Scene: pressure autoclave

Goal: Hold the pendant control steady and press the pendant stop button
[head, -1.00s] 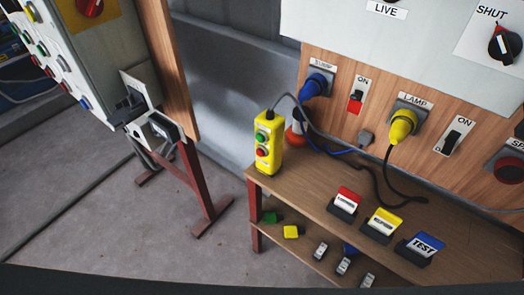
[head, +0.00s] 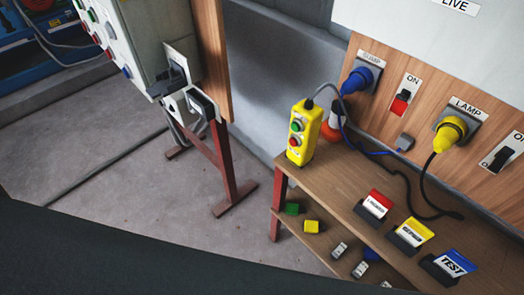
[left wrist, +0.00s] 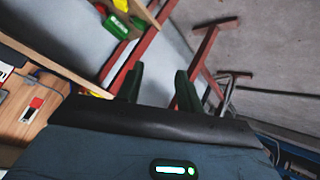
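The yellow pendant control (head: 304,132) stands upright on the near left corner of the wooden shelf's top board (head: 335,178) in the head view. Its green button (head: 296,127) sits above its red button (head: 294,141), and a grey cable leaves its top. Nothing touches the pendant. My left gripper (left wrist: 158,82) shows in the left wrist view with two dark fingers apart and nothing between them. Neither gripper shows in the head view.
Red (head: 375,204), yellow (head: 410,234) and blue (head: 450,264) label blocks stand on the shelf's right part. A blue plug (head: 357,80) and a yellow plug (head: 449,136) sit in the wall panel. A cabinet on red legs (head: 229,160) stands left, with open floor between.

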